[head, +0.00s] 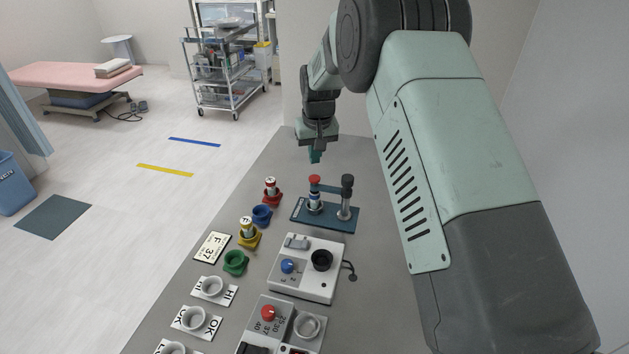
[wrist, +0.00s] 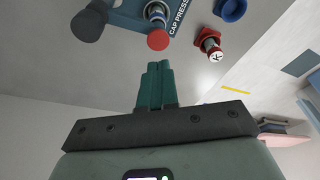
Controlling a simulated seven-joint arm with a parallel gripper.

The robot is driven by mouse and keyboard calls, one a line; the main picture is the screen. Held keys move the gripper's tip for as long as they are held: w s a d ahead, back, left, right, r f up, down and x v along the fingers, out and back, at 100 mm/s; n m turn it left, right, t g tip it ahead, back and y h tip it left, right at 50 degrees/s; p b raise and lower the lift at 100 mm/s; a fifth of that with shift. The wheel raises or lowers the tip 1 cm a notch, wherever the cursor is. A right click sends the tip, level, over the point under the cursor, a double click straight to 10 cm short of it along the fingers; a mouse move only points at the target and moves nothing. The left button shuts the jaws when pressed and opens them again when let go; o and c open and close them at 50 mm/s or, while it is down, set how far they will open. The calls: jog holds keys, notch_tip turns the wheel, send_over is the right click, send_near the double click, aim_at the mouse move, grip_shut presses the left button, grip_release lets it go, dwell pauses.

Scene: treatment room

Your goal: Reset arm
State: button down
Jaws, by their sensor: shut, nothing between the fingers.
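My gripper (head: 316,156) is at the end of my arm, above the far part of the grey bench (head: 384,262). Its green fingers are shut together with nothing between them, as the wrist view (wrist: 157,66) also shows. The blue cap press (head: 325,215) stands on the bench below and nearer than the gripper. It has a red knob (head: 314,179) and a dark post top (head: 347,181). In the wrist view the red knob (wrist: 158,40) appears just beyond the fingertips; the gripper seems apart from it.
Left of the press are a red holder with a vial (head: 271,191), an empty blue holder (head: 262,215), a yellow holder with a vial (head: 248,234) and a green holder (head: 235,262). Nearer stand a white device (head: 305,268) and a grey device (head: 282,326). Labelled cups (head: 213,287) line the left edge.

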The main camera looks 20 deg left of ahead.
jog(key=shift+r, duration=1.3)
jog(key=s+d+r+m+t, duration=0.1)
jog(key=s+d+r, duration=0.5)
jog(key=d+r, duration=0.4)
jog(key=s+d+r+m+t, duration=0.1)
jog(key=s+d+r, duration=0.55)
jog(key=r, duration=0.55)
jog(key=s+d+m, duration=0.1)
jog(key=s+d, duration=0.3)
jog(key=s, duration=0.4)
jog(key=s+d+m+t, duration=0.1)
jog(key=s+d, duration=0.3)
jog(key=s, duration=0.4)
jog(key=s+d+r+m+h, duration=0.1)
jog(key=s+d, duration=0.3)
jog(key=s, duration=0.4)
jog(key=shift+s+d+m+t, duration=0.3)
jog(key=shift+s+d, duration=0.05)
